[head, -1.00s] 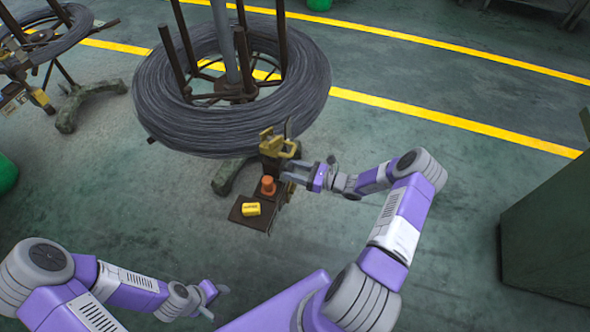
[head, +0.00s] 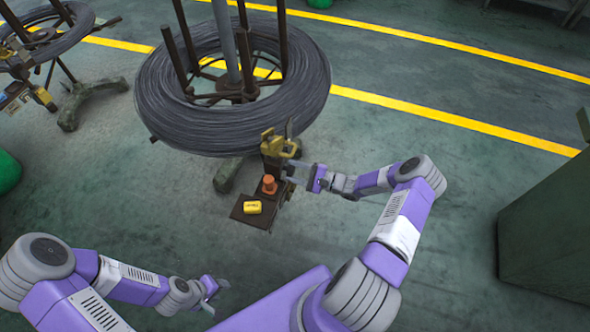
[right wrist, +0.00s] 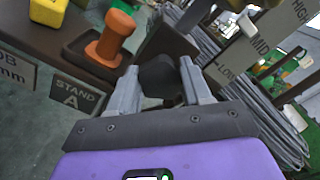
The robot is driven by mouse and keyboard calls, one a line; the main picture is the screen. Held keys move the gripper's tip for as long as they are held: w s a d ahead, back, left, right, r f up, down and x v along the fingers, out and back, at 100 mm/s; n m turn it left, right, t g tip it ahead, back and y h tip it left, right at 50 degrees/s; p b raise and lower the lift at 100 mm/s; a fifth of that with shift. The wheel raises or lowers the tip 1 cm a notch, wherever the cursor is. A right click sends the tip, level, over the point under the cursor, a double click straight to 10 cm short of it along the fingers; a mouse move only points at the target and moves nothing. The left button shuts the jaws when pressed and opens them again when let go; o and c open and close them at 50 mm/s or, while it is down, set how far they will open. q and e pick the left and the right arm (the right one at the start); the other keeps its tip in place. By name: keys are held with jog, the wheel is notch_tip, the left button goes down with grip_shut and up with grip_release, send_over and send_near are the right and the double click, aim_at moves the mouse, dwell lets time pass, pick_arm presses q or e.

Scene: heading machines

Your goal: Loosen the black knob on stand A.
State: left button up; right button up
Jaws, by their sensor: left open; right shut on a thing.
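Stand A carries a coil of dark wire (head: 160,110) and has a small brown shelf (head: 240,214). Its label reading STAND A (right wrist: 78,95) shows in the right wrist view. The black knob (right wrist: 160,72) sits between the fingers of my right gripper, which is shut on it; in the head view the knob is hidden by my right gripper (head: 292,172). How far the knob is turned cannot be told. My left gripper (head: 212,288) is open and empty, low over the floor, away from the stand.
An orange knobbed piece (head: 269,185) and a yellow block (head: 252,208) are on the shelf close to my right gripper. A yellow bracket (head: 278,143) rises behind it. A second wire stand (head: 45,45) is at the far left, a green cabinet (head: 545,220) at right. Floor between is clear.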

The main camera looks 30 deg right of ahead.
jog(key=n+p, duration=0.1)
jog(key=n, duration=0.3)
jog(key=shift+f, duration=0.1)
jog(key=shift+f+n+p, duration=0.1)
jog(key=shift+n+p, duration=0.2)
jog(key=shift+n, duration=1.4)
jog(key=o, duration=1.1)
jog(key=shift+c, duration=0.2)
jog(key=p+v, duration=0.1)
jog(key=v, duration=0.6)
jog(key=shift+s+d, duration=0.15)
jog(key=shift+s, duration=0.15)
